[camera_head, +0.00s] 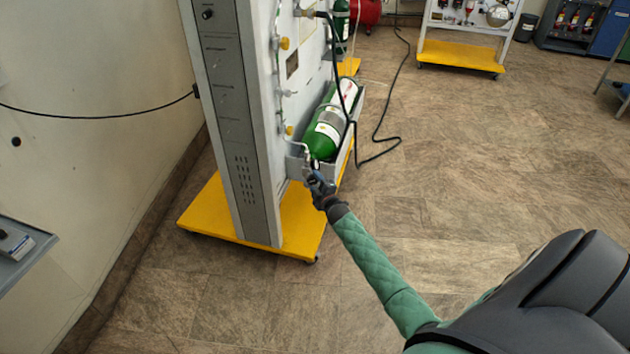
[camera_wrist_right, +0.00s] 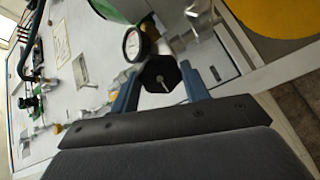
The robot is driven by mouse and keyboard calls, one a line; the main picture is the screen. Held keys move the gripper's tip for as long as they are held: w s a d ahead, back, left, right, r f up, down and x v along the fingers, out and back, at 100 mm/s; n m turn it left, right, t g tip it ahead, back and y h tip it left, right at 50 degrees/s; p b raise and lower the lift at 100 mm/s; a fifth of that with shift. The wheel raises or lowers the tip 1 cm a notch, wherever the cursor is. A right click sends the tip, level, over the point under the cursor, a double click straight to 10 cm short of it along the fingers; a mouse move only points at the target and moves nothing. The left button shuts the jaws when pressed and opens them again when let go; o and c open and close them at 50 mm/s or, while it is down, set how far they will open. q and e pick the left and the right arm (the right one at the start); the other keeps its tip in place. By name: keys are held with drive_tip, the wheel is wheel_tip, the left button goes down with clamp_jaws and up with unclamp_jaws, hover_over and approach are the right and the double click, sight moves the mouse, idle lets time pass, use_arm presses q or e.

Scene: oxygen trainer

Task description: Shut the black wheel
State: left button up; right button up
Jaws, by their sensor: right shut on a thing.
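The black wheel (camera_wrist_right: 160,75) shows in the right wrist view as a dark many-sided knob with a pale pin at its centre. My right gripper (camera_wrist_right: 162,90) has its two blue fingers on either side of the wheel and is shut on it. In the head view my right gripper (camera_head: 318,184) is at the near end of the green cylinder (camera_head: 322,138), low on the trainer's side, and the wheel is hidden there. A round white gauge (camera_wrist_right: 131,44) sits just beside the wheel. My left gripper is not in view.
The trainer panel (camera_head: 240,110) stands upright on a yellow wheeled base (camera_head: 212,212). A black hose (camera_head: 374,138) hangs and loops onto the floor behind the cylinder. The tiled floor to the right is clear. Another yellow-based stand (camera_head: 460,54) is at the back.

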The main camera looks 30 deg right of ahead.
drive_tip(key=m+p, duration=0.3)
drive_tip(key=m, duration=0.9)
drive_tip(key=shift+m, duration=0.3)
drive_tip(key=m, duration=0.3)
drive_tip(key=shift+f+p, duration=0.1)
drive_tip(key=shift+p, duration=0.25)
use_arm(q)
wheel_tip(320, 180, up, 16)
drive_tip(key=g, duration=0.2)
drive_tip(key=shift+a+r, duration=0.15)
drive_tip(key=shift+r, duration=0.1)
use_arm(e)
drive_tip(key=shift+m, duration=0.5)
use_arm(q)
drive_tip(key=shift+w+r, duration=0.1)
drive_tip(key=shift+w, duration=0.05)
use_arm(e)
drive_tip(key=o, duration=1)
